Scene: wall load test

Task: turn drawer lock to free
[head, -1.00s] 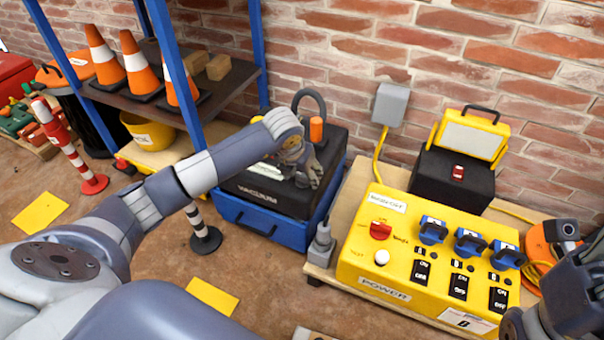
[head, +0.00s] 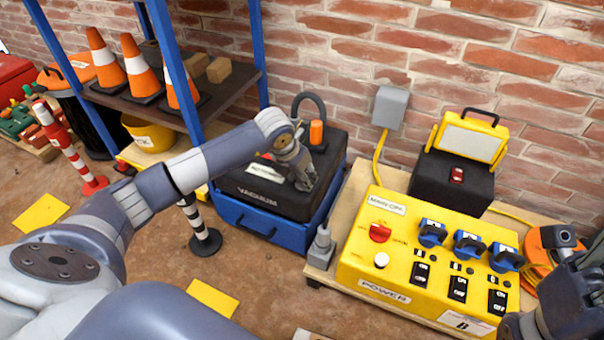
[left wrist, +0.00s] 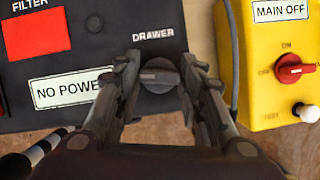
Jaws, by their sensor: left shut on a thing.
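The drawer lock (left wrist: 160,78) is a dark round knob under the word DRAWER on the front edge of the black vacuum unit (head: 262,190). My left gripper (left wrist: 160,70) has its two fingers on either side of the knob and is shut on it. In the head view the left gripper (head: 305,182) reaches down onto the unit's right part, and its hand hides the knob. The blue drawer (head: 243,217) lies below the black unit and looks closed. My right gripper (head: 548,322) is partly in view at the lower right; its fingers cannot be made out.
The yellow power box (head: 350,262), with a red MAIN OFF switch (head: 380,233) and several blue plugs, stands right of the vacuum. A blue-posted shelf (head: 205,105) with cones is at the left. A striped post (head: 203,240) stands before the drawer.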

